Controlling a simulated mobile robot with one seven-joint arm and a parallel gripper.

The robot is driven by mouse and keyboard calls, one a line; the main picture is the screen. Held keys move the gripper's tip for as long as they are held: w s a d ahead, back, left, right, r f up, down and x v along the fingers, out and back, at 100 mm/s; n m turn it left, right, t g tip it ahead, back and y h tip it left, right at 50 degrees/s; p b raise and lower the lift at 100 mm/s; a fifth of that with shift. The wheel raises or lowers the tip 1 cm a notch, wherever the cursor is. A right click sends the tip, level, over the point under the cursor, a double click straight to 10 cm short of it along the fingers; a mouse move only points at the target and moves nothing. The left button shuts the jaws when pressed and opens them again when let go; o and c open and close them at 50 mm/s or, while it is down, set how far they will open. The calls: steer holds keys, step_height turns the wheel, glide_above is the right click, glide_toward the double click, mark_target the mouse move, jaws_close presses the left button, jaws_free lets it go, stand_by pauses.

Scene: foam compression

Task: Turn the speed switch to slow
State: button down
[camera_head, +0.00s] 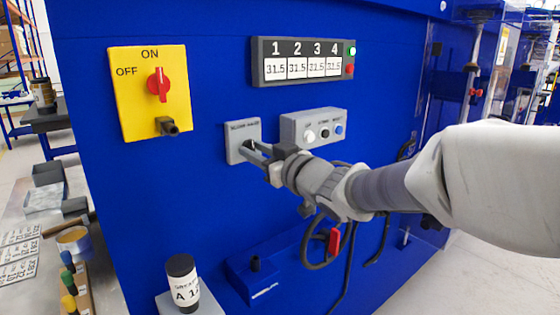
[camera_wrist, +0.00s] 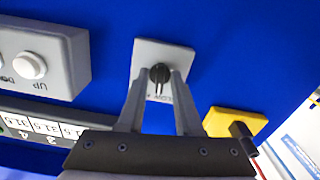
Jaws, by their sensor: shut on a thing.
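The speed switch is a black knob (camera_wrist: 160,74) on a small grey plate (camera_head: 235,130) with lettering along its top edge, fixed to the blue machine. My gripper (camera_head: 252,148) reaches in from the right, its fingertips at the plate. In the wrist view my gripper (camera_wrist: 159,76) has one finger on each side of the knob, closed on it. The plate also shows in the wrist view (camera_wrist: 175,53), with its lettering partly hidden by a finger. In the head view the fingers mostly hide the knob, and I cannot read its setting.
A yellow OFF/ON panel (camera_head: 130,105) with a red knob (camera_head: 158,84) is left of the plate. A grey button box (camera_head: 313,125) is close on its right. A counter display (camera_head: 303,62) is above. A black-capped bottle (camera_head: 182,281) stands below.

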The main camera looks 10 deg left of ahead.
steer(key=shift+n+b, duration=2.2)
steer(key=shift+n, duration=1.5)
steer(key=c, duration=0.9)
jaws_free()
steer(key=p+v, duration=0.2)
steer(key=v, duration=1.5)
steer(key=shift+s+d+p, duration=0.15)
steer(key=shift+s+p, duration=0.05)
steer(key=shift+p, duration=0.1)
